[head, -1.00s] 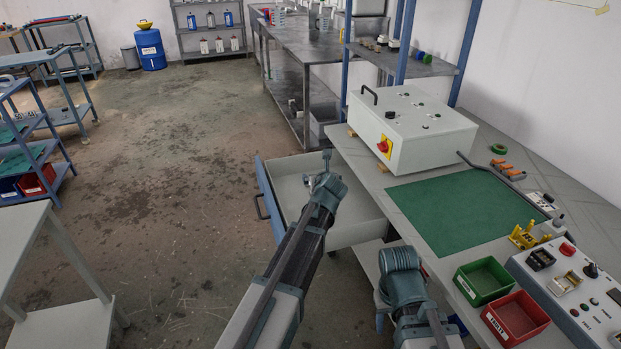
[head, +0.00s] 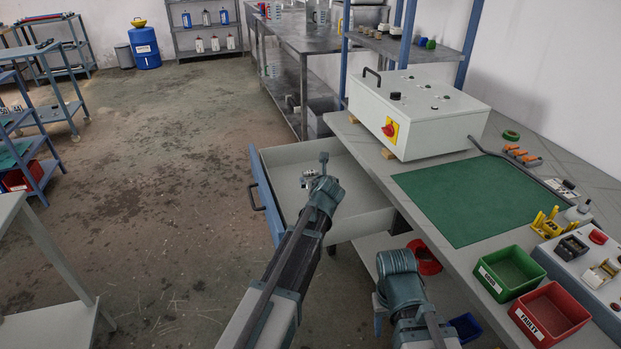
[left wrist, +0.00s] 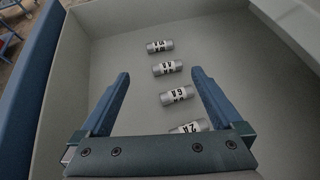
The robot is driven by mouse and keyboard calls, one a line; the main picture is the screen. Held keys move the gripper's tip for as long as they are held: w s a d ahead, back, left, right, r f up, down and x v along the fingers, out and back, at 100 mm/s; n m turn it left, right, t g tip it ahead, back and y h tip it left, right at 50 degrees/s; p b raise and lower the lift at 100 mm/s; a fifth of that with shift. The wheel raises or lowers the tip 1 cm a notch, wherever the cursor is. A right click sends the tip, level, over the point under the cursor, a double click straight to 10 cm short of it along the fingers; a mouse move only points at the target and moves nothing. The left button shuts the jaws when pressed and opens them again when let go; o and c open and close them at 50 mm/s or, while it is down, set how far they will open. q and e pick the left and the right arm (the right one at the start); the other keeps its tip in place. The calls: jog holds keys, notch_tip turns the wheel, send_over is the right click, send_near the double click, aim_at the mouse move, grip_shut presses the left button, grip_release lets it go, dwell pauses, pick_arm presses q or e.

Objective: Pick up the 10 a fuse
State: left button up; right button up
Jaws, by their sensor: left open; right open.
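Several grey cylindrical fuses with white labels lie in a row in the open drawer (head: 357,222). In the left wrist view they are a top fuse (left wrist: 159,46), a second fuse (left wrist: 167,68), a third fuse (left wrist: 177,94) and a lowest fuse (left wrist: 188,127), partly hidden by the gripper body. The labels appear upside down; I cannot surely read which is 10 A. My left gripper (left wrist: 160,75) is open and empty, its blue fingers either side of the row. My right gripper (head: 379,318) hangs low beside the bench, mostly hidden.
The drawer's walls surround the left gripper. On the bench are a white control box (head: 415,115), a green mat (head: 470,200), a green bin (head: 508,272) and a red bin marked faulty (head: 550,312). A red container (head: 425,259) shows below the bench edge.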

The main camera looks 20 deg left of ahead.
pick_arm(q)
jog(key=b, duration=0.4)
send_near(311, 172)
jog(key=shift+w+a+f, duration=0.3)
jog(key=shift+w+f, duration=0.45)
jog(key=shift+f, duration=0.25)
jog(key=shift+w+a+f, duration=0.1)
jog(key=shift+w+a, duration=0.1)
jog(key=shift+w, duration=0.2)
jog(key=shift+w, duration=0.1)
jog(key=b+x, duration=0.2)
jog(key=x, duration=0.3)
jog(key=shift+w, duration=0.1)
jog(key=shift+a, duration=0.1)
jog(key=c, duration=1.3)
jog(key=shift+r, duration=0.35)
